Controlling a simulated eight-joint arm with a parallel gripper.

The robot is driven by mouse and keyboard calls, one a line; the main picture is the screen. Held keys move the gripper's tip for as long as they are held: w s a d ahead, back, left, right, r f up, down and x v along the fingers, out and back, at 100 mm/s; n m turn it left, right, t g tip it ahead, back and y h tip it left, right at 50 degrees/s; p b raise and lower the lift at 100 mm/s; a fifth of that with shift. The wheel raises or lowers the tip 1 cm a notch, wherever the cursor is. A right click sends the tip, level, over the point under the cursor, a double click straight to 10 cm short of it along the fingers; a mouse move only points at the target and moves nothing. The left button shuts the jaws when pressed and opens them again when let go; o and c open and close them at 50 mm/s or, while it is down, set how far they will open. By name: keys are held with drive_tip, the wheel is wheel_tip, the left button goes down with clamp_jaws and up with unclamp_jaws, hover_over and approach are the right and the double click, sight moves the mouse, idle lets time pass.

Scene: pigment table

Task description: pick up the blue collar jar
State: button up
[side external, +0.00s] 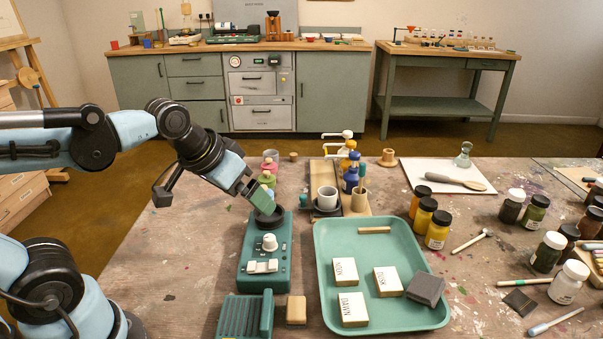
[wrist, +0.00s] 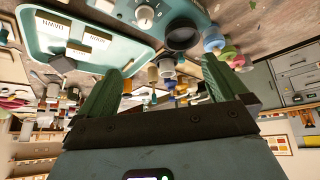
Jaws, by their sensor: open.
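The jar that looks like the blue collar jar (wrist: 213,41) is a small pale blue piece in the wrist view, at the near end of a short row with a green jar (wrist: 228,53) and a pink jar (wrist: 241,63). In the side view it is mostly hidden behind my gripper (side external: 264,203), with the green jar (side external: 266,178) and pink jar (side external: 270,160) just behind. In the wrist view my gripper (wrist: 158,66) has its green fingers wide apart with nothing held between them. The jar lies to the right of the fingers there.
A green device (side external: 263,255) with a dark round cup (side external: 268,218) on top stands just below my gripper. A teal tray (side external: 434,318) with labelled blocks lies to the right. Dispensers and a white cup (side external: 327,197) stand behind it. Yellow jars (side external: 438,230) stand further right.

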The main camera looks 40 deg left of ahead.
drive_tip(key=shift+s+d+f+m+t, duration=0.3)
drive_tip(key=shift+s+d+f+m, duration=0.1)
drive_tip(key=shift+s+f, duration=0.35)
drive_tip(key=shift+c, duration=0.3)
drive_tip(key=shift+f, duration=0.15)
drive_tip(key=shift+c, duration=1.3)
drive_tip(key=c, duration=0.5)
